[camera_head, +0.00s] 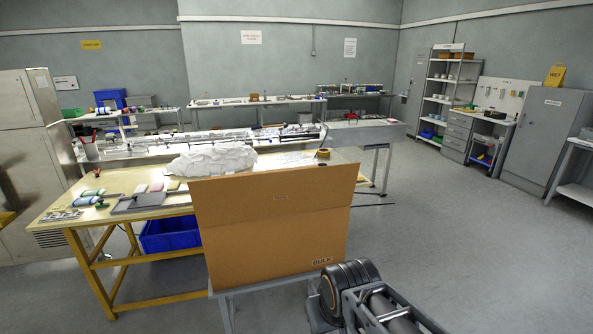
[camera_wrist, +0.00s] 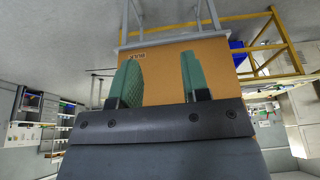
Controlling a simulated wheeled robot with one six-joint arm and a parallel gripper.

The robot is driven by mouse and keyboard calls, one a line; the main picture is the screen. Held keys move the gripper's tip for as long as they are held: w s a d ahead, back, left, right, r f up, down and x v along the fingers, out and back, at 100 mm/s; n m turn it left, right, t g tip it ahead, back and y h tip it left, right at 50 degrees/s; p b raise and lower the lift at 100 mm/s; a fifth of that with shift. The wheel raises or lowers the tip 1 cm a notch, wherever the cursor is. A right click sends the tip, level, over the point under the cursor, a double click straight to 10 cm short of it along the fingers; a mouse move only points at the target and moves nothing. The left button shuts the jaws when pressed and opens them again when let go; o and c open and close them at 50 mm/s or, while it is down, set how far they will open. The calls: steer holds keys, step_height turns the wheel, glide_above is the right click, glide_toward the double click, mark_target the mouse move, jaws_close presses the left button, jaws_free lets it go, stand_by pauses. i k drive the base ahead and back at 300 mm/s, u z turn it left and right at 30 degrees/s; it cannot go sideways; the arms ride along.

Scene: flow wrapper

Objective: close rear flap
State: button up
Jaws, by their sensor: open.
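A brown cardboard box (camera_head: 275,245) marked BULK stands on a small grey stand (camera_head: 224,311). A wide cardboard flap (camera_head: 275,187) stands upright along its top, above a crease. I cannot tell whether this is the rear flap; the other flaps and the box's inside are hidden behind this panel. In the wrist view the box (camera_wrist: 190,65) appears upside down, beyond the fingers. My gripper (camera_wrist: 161,80) is open, its two green fingers apart with nothing between them, pointing at the box's face. The head view shows my arm low at the box's right, not the fingertips.
A yellow-framed table (camera_head: 123,187) behind the box at left holds a crumpled white bag (camera_head: 213,160) and grey trays. A blue bin (camera_head: 170,235) sits under it. Open floor (camera_head: 440,225) lies to the right, with shelves and cabinets along the far wall.

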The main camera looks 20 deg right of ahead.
mark_target(225, 200)
steer(key=k, duration=1.25)
steer(key=u, duration=0.7)
steer(key=i, duration=1.8)
steer(key=z, duration=0.45)
